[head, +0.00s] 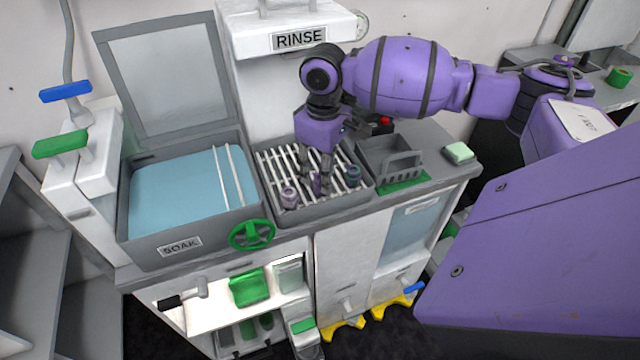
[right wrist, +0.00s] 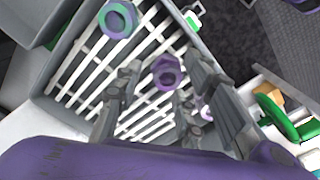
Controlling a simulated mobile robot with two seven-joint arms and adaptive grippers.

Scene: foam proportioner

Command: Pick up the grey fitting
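Three small ring-like fittings stand on the slatted rack under the RINSE sign. The middle, purple-grey fitting (head: 317,185) sits between the fingertips of my right gripper (head: 314,178). In the right wrist view this fitting (right wrist: 166,72) looks purple with a hexagonal rim, and gaps show between it and the open fingers (right wrist: 163,66). A teal-and-purple fitting (head: 353,174) stands to the right; it also shows in the right wrist view (right wrist: 117,19). A paler purple-grey fitting (head: 289,198) stands to the left, partly hidden behind a finger in the wrist view (right wrist: 206,113). Which one counts as grey is unclear. My left gripper is out of view.
The slatted rack (head: 273,161) lies in a grey basin. The SOAK tank (head: 128,207) with blue liquid and a raised lid (head: 170,75) is left of it. A grey handled caddy (head: 388,153) and a green-white sponge (head: 459,152) are on the right. A green handwheel (head: 250,235) is in front.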

